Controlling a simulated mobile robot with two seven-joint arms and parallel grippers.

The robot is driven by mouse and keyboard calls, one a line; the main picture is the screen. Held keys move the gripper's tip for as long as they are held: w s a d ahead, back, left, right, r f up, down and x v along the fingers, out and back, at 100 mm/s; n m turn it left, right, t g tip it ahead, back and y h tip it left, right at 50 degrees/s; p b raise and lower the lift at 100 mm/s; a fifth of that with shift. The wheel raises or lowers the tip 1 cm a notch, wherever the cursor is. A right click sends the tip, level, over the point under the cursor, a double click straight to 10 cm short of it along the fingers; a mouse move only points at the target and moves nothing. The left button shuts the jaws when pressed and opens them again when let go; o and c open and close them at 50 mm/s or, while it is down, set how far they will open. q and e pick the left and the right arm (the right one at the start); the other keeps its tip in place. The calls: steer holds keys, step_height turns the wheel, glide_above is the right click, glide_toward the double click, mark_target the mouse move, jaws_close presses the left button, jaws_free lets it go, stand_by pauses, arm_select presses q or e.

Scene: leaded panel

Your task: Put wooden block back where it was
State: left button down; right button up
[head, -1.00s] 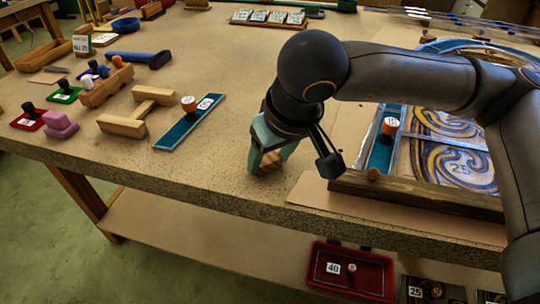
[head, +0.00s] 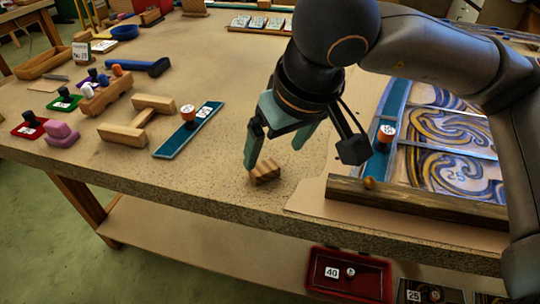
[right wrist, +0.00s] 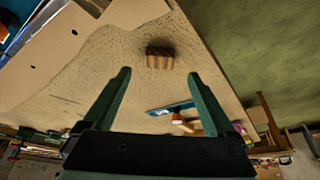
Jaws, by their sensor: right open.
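The striped wooden block (head: 265,172) sits on the table near its front edge, left of the cardboard sheet. It also shows in the right wrist view (right wrist: 160,57), beyond the fingertips and roughly centred between them. My right gripper (head: 278,158) is open and empty, just above and behind the block, and apart from it in the wrist view (right wrist: 157,78). My left gripper is not in view.
A leaded panel (head: 445,140) in a wooden frame (head: 415,198) lies on cardboard (head: 308,196) at the right. A blue glass strip (head: 185,139) with an orange-topped knob and wooden pieces (head: 122,136) lie left. The table between is clear.

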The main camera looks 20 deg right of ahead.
steer(key=v, duration=0.5)
steer(key=shift+r, duration=0.2)
